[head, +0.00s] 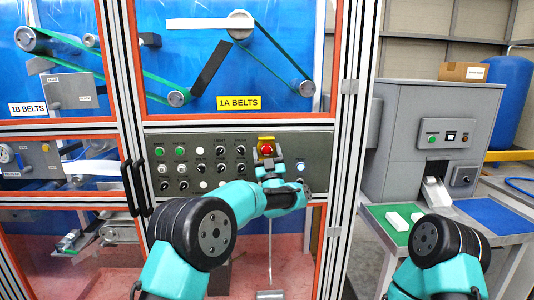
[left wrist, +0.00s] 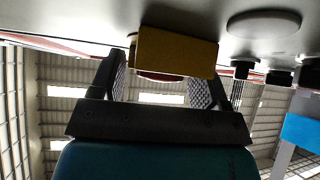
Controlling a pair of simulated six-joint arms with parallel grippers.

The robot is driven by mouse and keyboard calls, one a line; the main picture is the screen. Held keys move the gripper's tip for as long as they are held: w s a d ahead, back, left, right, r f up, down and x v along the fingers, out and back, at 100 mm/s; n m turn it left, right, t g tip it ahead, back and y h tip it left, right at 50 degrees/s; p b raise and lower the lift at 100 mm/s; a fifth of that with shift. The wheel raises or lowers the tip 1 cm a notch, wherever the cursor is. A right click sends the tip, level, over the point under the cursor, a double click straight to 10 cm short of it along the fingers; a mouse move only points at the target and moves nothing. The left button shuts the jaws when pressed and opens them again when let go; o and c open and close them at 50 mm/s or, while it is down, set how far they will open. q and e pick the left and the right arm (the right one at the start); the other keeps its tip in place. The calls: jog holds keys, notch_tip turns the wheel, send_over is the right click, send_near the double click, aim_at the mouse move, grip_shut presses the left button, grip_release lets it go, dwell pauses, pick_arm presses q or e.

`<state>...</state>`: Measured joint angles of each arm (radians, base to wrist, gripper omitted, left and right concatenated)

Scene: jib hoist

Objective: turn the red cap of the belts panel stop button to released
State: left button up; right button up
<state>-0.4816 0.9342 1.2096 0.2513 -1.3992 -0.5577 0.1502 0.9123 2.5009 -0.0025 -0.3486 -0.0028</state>
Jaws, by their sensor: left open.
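The stop button's red cap (head: 267,149) sits on its yellow housing (head: 266,140) on the grey-green control panel (head: 318,150). My left gripper (head: 267,158) is at the button, just below and in front of the cap in the head view. In the left wrist view, the yellow housing (left wrist: 176,52) shows between the open fingers (left wrist: 162,86). Only a thin strip of the red cap (left wrist: 158,76) shows under it. Whether the fingers touch the cap cannot be told. My right arm is at lower right of the head view; its gripper is not visible.
Several knobs and green buttons (head: 180,151) fill the panel left of the stop button. Above is the 1A BELTS sign (head: 239,102) with belts behind. A metal post (head: 350,130) stands right of the panel. A grey machine (head: 420,140) and table are further right.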

pick_arm(q)
jog(key=shift+c, duration=0.4)
jog(key=c, duration=0.8)
jog(key=shift+m+t+h, duration=0.4)
jog(key=shift+m+h, duration=2.4)
jog(key=shift+c, duration=0.2)
jog(key=o, duration=0.9)
jog(key=shift+s+f, duration=0.1)
jog(key=v, duration=1.7)
